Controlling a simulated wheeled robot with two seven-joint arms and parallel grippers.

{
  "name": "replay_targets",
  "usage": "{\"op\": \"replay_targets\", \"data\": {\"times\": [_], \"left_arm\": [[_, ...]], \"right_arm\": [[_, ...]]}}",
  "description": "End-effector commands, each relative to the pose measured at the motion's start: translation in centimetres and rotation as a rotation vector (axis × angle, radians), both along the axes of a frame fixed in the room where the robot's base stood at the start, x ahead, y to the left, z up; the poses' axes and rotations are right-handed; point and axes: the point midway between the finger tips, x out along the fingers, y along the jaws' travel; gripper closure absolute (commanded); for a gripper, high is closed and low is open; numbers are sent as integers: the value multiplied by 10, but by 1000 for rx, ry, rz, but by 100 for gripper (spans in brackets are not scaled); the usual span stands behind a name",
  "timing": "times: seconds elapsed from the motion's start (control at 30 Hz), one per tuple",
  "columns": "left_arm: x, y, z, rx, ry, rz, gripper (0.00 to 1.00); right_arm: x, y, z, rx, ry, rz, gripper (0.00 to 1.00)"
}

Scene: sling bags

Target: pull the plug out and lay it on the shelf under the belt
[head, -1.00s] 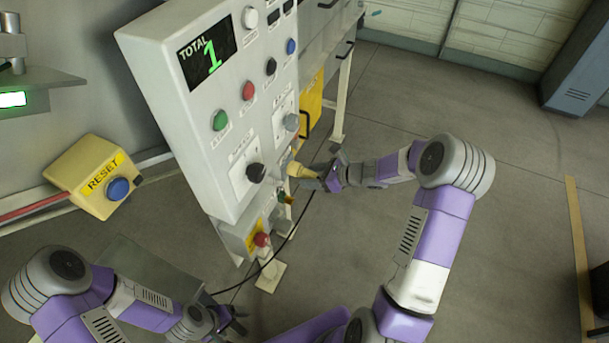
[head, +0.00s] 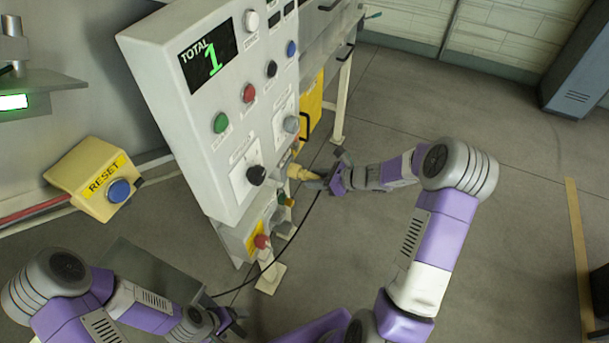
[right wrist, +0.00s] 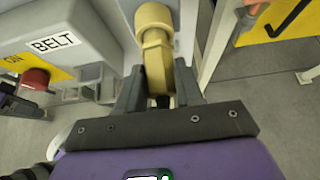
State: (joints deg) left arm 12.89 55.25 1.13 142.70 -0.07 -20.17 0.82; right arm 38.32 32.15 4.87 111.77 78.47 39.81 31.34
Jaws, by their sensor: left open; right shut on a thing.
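The beige plug (head: 305,174) is at the lower right side of the white control panel (head: 235,110). My right gripper (head: 322,182) is shut on the plug. In the right wrist view the plug (right wrist: 158,65) lies between the two fingers, its rounded far end (right wrist: 153,16) against or close to the grey panel part. I cannot tell whether it is still seated. A black cable (head: 283,246) hangs from the plug and curves down to the left. My left gripper (head: 238,318) is open and empty, low at the left. I cannot clearly identify the shelf under the belt.
The panel carries several buttons and knobs; a red button (head: 262,241) sits below. A BELT label (right wrist: 54,44) and small grey bracket (right wrist: 88,82) show in the right wrist view. A yellow RESET box (head: 90,185) is at left. Grey floor (head: 500,220) is free at right.

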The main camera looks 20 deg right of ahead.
Motion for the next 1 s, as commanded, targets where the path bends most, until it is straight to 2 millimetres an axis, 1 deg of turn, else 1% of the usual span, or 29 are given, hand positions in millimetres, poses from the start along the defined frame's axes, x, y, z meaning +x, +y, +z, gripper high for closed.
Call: {"op": "replay_targets", "data": {"times": [1.0], "left_arm": [[0,0,4,0,0,0,15]], "right_arm": [[-31,-26,1,0,-1,1,100]]}}
